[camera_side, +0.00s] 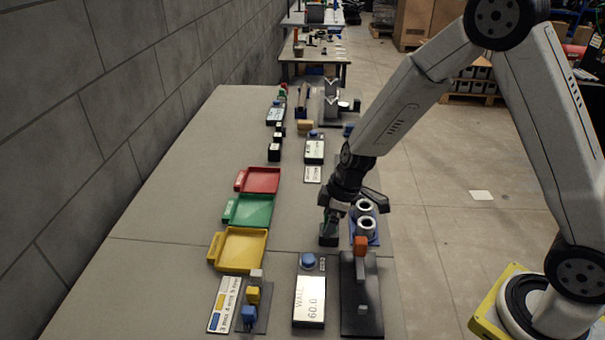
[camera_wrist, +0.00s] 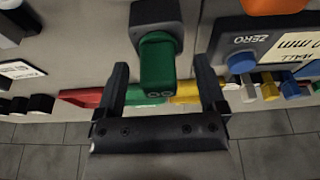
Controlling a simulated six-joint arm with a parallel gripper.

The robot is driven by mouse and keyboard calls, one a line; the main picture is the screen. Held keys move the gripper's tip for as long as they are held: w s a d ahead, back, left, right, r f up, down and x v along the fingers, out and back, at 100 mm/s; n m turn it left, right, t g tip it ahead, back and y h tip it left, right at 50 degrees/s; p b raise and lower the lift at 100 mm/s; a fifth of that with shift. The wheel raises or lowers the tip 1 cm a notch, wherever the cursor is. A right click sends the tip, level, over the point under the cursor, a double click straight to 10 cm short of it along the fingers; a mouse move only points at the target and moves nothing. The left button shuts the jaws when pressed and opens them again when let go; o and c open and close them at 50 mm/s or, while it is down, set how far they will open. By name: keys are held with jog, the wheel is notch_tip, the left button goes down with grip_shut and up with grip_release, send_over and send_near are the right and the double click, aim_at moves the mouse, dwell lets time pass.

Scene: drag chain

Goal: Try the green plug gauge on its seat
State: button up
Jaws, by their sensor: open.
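The green plug gauge (camera_wrist: 158,68) shows its green handle in the wrist view, in the dark block (camera_wrist: 150,12) that holds it. In the side view that block (camera_side: 328,238) stands just below my gripper, and the gauge is mostly hidden by it. My gripper (camera_wrist: 162,78) is open, with one finger on each side of the green handle and a gap to each. In the side view my gripper (camera_side: 338,203) is low over the block. I cannot tell which part is the gauge's seat.
A display box (camera_side: 310,300) lies nearer. Red (camera_side: 262,180), green (camera_side: 252,211) and yellow (camera_side: 243,250) trays stand to the left.

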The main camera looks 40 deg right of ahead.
jog(key=shift+f, duration=0.4)
jog(key=shift+w, duration=0.1)
grip_shut()
jog(key=shift+a+r, duration=0.1)
jog(key=shift+r, duration=0.15)
jog(key=shift+r, duration=0.35)
jog(key=shift+r, duration=0.35)
jog(key=shift+r, duration=0.7)
